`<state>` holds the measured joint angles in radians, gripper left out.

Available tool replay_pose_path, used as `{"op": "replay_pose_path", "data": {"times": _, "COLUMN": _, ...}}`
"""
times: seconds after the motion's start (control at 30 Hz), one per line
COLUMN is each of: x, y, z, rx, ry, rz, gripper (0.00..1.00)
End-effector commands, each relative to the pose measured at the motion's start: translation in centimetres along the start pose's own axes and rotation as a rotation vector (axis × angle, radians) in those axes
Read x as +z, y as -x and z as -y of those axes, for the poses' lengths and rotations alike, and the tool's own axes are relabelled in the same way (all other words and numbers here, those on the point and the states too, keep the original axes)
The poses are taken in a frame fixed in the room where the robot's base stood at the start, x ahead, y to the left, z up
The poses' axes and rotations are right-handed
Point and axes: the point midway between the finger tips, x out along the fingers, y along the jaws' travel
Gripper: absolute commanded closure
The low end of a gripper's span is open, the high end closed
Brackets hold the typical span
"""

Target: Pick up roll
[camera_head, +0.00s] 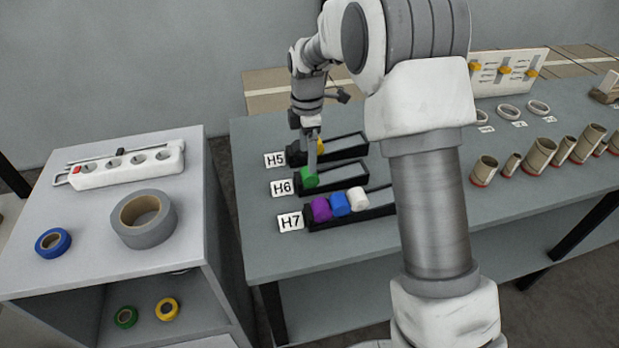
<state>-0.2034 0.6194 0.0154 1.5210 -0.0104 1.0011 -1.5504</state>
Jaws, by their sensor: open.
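The H7 tray holds a purple roll (321,208), a blue roll (339,203) and a white roll (358,198) side by side. My gripper is open, with nothing seen between its fingers.
The cabinet at left holds a large grey tape roll (144,219), a blue tape roll (53,243) and a power strip (126,166). Green (126,317) and yellow tape rolls (167,309) lie on its shelf. Several cardboard tubes (540,153) stand at the table's right.

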Motion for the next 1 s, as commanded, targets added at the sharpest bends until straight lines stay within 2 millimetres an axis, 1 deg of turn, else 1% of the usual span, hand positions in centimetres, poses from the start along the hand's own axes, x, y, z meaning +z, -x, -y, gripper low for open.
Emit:
{"op": "replay_pose_path", "data": {"times": 0.03, "x": 0.0, "y": -0.5, "z": 0.0, "rx": -0.002, "ry": 0.000, "rz": 0.000, "gripper": 0.12}}
{"op": "replay_pose_path", "data": {"times": 0.17, "x": 0.0, "y": -1.1, "z": 0.1, "rx": -0.002, "ry": -0.001, "rz": 0.001, "gripper": 0.12}}
{"op": "replay_pose_path", "data": {"times": 0.4, "x": -0.2, "y": -4.6, "z": 0.2, "rx": -0.003, "ry": -0.001, "rz": 0.001, "gripper": 0.12}}
{"op": "replay_pose_path", "data": {"times": 0.5, "x": -0.1, "y": -5.6, "z": 0.2, "rx": -0.002, "ry": 0.000, "rz": 0.001, "gripper": 0.12}}
{"op": "replay_pose_path", "data": {"times": 0.6, "x": -0.1, "y": -5.9, "z": 0.1, "rx": 0.000, "ry": -0.001, "rz": 0.001, "gripper": 0.12}}
{"op": "replay_pose_path", "data": {"times": 0.77, "x": -0.1, "y": -5.9, "z": 0.1, "rx": 0.001, "ry": -0.001, "rz": 0.001, "gripper": 0.12}}
{"op": "replay_pose_path", "data": {"times": 0.8, "x": -0.1, "y": -5.9, "z": 0.1, "rx": 0.001, "ry": -0.001, "rz": 0.001, "gripper": 0.16}}
{"op": "replay_pose_path", "data": {"times": 0.87, "x": -0.1, "y": -5.9, "z": 0.1, "rx": 0.001, "ry": -0.001, "rz": 0.001, "gripper": 0.27}}
{"op": "replay_pose_path", "data": {"times": 1.0, "x": -0.1, "y": -5.9, "z": 0.1, "rx": 0.001, "ry": -0.001, "rz": 0.001, "gripper": 0.52}}
